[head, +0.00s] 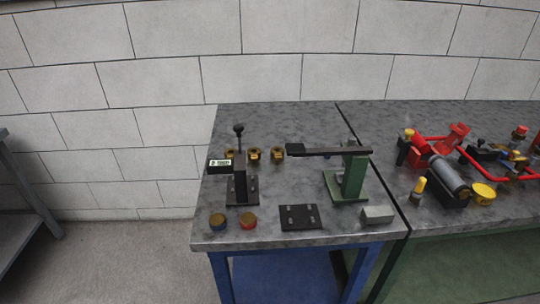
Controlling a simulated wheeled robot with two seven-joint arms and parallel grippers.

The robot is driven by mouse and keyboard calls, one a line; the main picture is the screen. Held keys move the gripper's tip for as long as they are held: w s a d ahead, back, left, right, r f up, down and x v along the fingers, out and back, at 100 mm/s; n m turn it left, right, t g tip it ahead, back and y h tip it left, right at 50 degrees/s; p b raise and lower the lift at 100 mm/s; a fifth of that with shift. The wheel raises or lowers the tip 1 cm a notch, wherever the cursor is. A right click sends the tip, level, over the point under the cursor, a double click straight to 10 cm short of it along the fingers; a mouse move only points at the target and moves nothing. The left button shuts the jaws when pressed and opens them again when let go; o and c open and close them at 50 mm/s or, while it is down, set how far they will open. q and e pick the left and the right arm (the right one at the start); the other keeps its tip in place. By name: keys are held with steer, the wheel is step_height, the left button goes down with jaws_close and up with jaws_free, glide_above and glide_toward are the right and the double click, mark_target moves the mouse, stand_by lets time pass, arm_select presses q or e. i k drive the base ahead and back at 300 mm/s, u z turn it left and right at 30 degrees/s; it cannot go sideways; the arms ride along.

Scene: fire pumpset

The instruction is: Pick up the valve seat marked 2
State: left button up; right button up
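Three small brass-coloured parts stand in a row at the back of the near grey table: a left one (230,155), a middle one (254,155) and a right one (278,153). They look like valve seats with dark markings, but the numbers are too small to read, so I cannot tell which is marked 2. Neither of my grippers is in view.
The black stand (241,188) with a lever and the green press (350,178) with a long dark arm rise from the table (290,240). Two round caps (218,221), a black plate (300,217) and a grey block (377,215) lie in front. Red pump parts (456,136) crowd the right table.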

mark_target(228, 153)
steer(key=u, duration=0.2)
steer(key=k, duration=0.5)
steer(key=u, duration=0.85)
steer(key=i, duration=0.6)
steer(key=z, duration=1.1)
steer(key=i, duration=0.6)
steer(key=u, duration=0.05)
